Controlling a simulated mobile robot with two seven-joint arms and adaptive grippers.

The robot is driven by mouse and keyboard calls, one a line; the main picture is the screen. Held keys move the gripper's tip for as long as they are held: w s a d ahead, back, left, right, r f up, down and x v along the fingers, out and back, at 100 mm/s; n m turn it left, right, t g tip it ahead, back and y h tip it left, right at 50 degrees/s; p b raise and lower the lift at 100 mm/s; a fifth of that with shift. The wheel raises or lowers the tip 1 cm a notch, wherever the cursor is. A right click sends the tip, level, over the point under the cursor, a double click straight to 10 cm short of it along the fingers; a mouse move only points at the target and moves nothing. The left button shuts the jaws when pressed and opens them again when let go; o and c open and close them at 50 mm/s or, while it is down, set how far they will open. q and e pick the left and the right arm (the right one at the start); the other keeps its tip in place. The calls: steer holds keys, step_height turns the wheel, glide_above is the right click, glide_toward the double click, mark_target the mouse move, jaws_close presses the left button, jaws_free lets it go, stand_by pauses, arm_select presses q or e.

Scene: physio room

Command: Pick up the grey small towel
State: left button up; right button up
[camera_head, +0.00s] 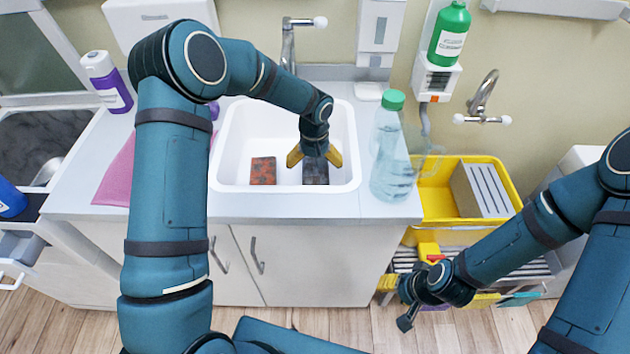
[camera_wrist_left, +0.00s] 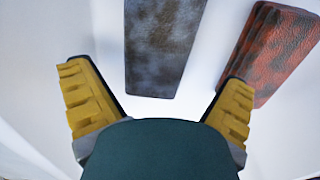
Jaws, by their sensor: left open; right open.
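The grey small towel (camera_head: 316,174) is a dark mottled rectangle lying in the white sink (camera_head: 232,171), right of the middle. In the left wrist view it shows as a blue-grey block (camera_wrist_left: 163,45) beyond the fingers, closer to the left one. My left gripper (camera_head: 315,157) is open above the sink, its yellow fingers spread over the towel's far part. In the left wrist view nothing is between the fingers (camera_wrist_left: 155,76). My right gripper (camera_head: 407,306) hangs at lower right, in front of the counter, away from the towel.
A red-and-dark mottled block (camera_head: 263,170) lies left of the towel; it also shows in the left wrist view (camera_wrist_left: 270,50). A clear bottle with green cap (camera_head: 391,155) stands right of the sink. The tap (camera_head: 289,45) is behind. A pink cloth (camera_head: 116,175) lies left.

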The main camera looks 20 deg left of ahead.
mark_target(315, 174)
arm_select(q)
steer(key=shift+s+d+f+b, duration=0.1)
steer(key=shift+f+b, duration=0.25)
steer(key=shift+f, duration=1.05)
steer(key=shift+d+f+b, duration=0.1)
steer(key=shift+f+b, duration=0.25)
steer(key=shift+f, duration=1)
steer(key=shift+r, duration=0.1)
steer(key=c, duration=1.1)
